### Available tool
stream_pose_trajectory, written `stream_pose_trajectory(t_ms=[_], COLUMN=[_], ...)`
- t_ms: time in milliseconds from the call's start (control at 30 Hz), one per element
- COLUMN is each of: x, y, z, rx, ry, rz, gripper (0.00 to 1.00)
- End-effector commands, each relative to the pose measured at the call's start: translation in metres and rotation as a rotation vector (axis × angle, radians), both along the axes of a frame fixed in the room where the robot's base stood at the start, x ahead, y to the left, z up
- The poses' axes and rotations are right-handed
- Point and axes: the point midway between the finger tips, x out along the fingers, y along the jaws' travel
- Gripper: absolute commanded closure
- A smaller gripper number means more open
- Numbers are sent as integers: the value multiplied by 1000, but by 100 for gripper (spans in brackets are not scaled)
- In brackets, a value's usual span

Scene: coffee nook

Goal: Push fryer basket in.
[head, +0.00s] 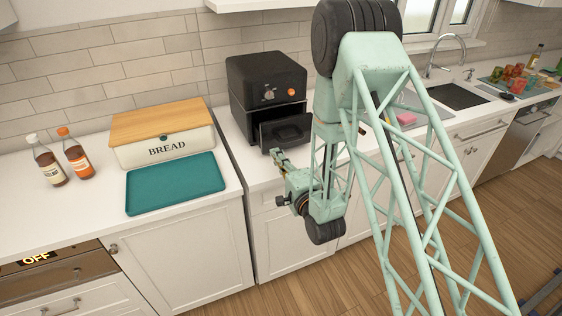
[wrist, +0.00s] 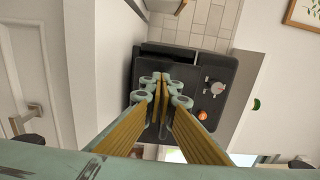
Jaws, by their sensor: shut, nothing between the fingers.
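The black air fryer (head: 262,82) stands on the counter against the tiled wall. Its basket (head: 288,131) is partly pulled out at the front, with the handle facing outward. My gripper (head: 277,153) is shut and empty, low in front of the basket. Its fingertips look close to the basket front, but I cannot tell whether they touch. In the wrist view, the fryer (wrist: 226,72) appears turned on its side, and my gripper (wrist: 162,86) points at its lower front. The fingers hide part of the basket there.
A wooden-topped bread box (head: 163,148) and a teal tray (head: 176,183) are left of the fryer, with two bottles (head: 75,154) beyond. A pink sponge (head: 405,119) and the sink (head: 457,96) are to the right. My arm hides some counter.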

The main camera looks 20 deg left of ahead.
Motion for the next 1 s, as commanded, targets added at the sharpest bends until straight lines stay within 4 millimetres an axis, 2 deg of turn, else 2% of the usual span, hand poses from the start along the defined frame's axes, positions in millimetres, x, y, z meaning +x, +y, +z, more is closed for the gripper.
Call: stream_pose_trajectory(t_ms=[200,400,1000], x=[18,28,36], y=[19,30,33], z=[1,0,0], rx=[1,0,1], ry=[-2,-1,-1], rz=[-1,0,-4], gripper=[100,100,100])
